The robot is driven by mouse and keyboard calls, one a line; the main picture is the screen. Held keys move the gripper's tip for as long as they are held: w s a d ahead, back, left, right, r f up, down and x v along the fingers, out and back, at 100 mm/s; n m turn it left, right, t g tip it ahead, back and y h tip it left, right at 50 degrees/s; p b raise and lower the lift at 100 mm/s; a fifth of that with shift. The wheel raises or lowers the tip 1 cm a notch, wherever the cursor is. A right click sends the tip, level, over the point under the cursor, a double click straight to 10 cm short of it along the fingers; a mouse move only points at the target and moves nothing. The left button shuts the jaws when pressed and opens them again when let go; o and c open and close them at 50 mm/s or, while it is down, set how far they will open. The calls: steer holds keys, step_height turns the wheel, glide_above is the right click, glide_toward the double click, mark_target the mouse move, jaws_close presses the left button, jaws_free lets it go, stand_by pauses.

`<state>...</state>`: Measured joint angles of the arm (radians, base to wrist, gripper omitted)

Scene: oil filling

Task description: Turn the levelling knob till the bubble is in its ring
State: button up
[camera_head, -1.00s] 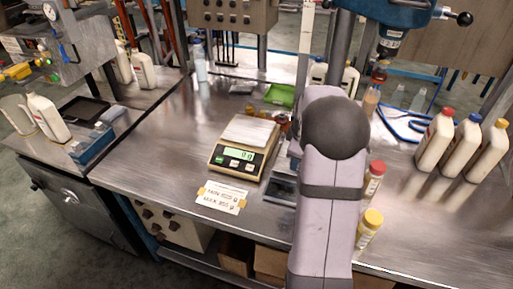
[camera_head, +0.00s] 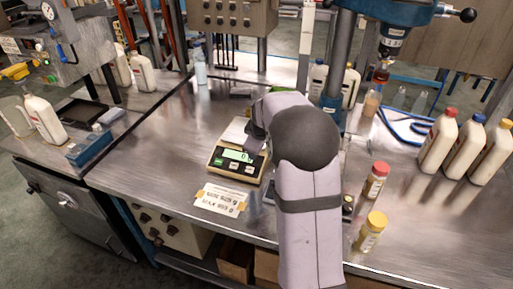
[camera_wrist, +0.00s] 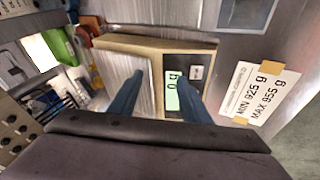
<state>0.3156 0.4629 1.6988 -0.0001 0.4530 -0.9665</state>
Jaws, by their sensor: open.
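The scale (camera_head: 217,161) stands on the bench, with its display (camera_head: 238,155) lit. In the wrist view, its bare pan (camera_wrist: 104,72) and its display (camera_wrist: 172,97) are below my gripper (camera_wrist: 158,82). The two fingers are apart with nothing between them, one over the pan and one by the display. In the head view my arm covers the gripper and the right part of the scale.
A paper card (camera_head: 222,199) lies in front of the scale, also in the wrist view (camera_wrist: 262,94). A red-capped jar (camera_head: 375,182) and a yellow-capped jar (camera_head: 370,233) stand right of my arm. White bottles (camera_head: 437,143) stand farther right. The bench left of the scale is clear.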

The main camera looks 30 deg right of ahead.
mark_target(348, 206)
steer(key=shift+a, duration=0.1)
stand_by(0.4)
